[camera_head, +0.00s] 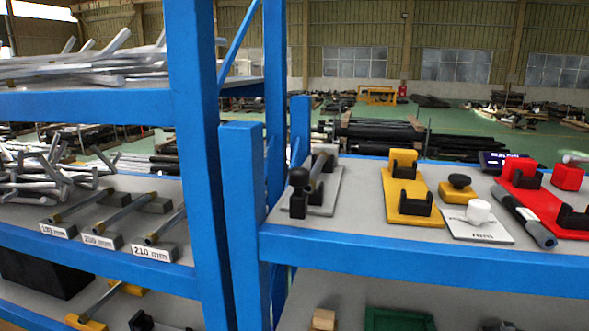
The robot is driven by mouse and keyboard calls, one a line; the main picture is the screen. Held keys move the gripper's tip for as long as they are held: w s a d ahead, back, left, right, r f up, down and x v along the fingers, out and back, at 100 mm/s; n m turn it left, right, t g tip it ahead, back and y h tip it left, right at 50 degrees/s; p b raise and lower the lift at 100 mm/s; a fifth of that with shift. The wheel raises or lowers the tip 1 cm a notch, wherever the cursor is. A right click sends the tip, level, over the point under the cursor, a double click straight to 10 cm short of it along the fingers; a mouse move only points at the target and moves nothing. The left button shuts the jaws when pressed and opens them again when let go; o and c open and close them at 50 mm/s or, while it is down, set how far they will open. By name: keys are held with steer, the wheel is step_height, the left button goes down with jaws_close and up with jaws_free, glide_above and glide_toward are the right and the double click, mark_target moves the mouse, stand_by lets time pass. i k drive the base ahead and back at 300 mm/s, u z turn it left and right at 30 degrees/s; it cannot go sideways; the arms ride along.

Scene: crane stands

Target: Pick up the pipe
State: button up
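Several pipes are in view, and I cannot tell which one the task means. A dark grey pipe (525,217) lies at a slant on the right shelf, beside a red stand (540,199). On the left shelf, slim grey pipes with brass-coloured ends (165,224) rest on small blocks behind white labels, one reading 210 mm (153,252). Another short pipe (319,168) is held in a black stand on a grey plate (322,205). My gripper is not in view.
Blue uprights (196,150) and the right shelf's blue front edge (420,266) stand close. Loose grey bars (45,170) are heaped on the left.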

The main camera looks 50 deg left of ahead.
mark_target(323, 156)
steer(key=u, duration=2.5)
